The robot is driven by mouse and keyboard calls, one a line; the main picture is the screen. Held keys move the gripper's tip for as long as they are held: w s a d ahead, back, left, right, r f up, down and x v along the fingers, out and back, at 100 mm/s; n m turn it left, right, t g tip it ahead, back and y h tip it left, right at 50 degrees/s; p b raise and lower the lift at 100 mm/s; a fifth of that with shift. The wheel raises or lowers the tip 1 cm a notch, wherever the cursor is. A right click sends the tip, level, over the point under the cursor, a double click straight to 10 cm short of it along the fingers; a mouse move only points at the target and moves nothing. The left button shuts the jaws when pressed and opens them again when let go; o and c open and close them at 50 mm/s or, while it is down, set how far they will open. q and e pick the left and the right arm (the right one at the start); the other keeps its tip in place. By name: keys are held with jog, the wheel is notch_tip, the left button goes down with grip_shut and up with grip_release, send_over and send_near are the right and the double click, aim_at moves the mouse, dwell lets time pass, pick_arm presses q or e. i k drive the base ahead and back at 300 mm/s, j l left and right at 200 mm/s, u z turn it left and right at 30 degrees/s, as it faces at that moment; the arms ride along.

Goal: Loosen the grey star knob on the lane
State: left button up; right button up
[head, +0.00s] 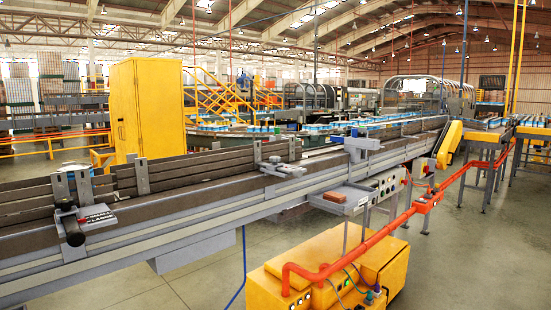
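The lane is a long conveyor (200,205) with dark side boards, running from the lower left to the back right. A grey clamp fitting (283,169) sits on its near rail around the middle, with a small raised grey part (275,160) on top that may be the star knob; its shape is too small to tell. A second grey fitting (362,144) sits farther along the rail. At the left, a black cylindrical handle (73,229) stands beside a grey lettered plate (98,217). Neither of my grippers is in view.
A yellow cabinet unit (385,262) with an orange pipe rail (345,262) stands in front of the conveyor. A grey shelf (340,204) bearing a brown block (347,195) juts from its near side. Open floor (480,260) lies at the right.

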aim_at(274, 160)
jog(key=i+l+u, duration=0.1)
jog(key=i+l, duration=0.15)
jog(key=i+l+u, duration=0.1)
jog(key=l, duration=0.35)
jog(key=i+l+u, duration=0.1)
jog(key=i+l, duration=0.4)
jog(key=l, duration=0.25)
jog(key=i+l+u, duration=0.15)
jog(key=l, duration=0.25)
jog(key=i+l+u, duration=0.1)
jog(key=l, duration=0.3)
jog(key=i+l+u, duration=0.1)
jog(key=i+l, duration=0.15)
jog(key=l, duration=0.15)
jog(key=i+l+u, duration=0.1)
jog(key=l, duration=0.35)
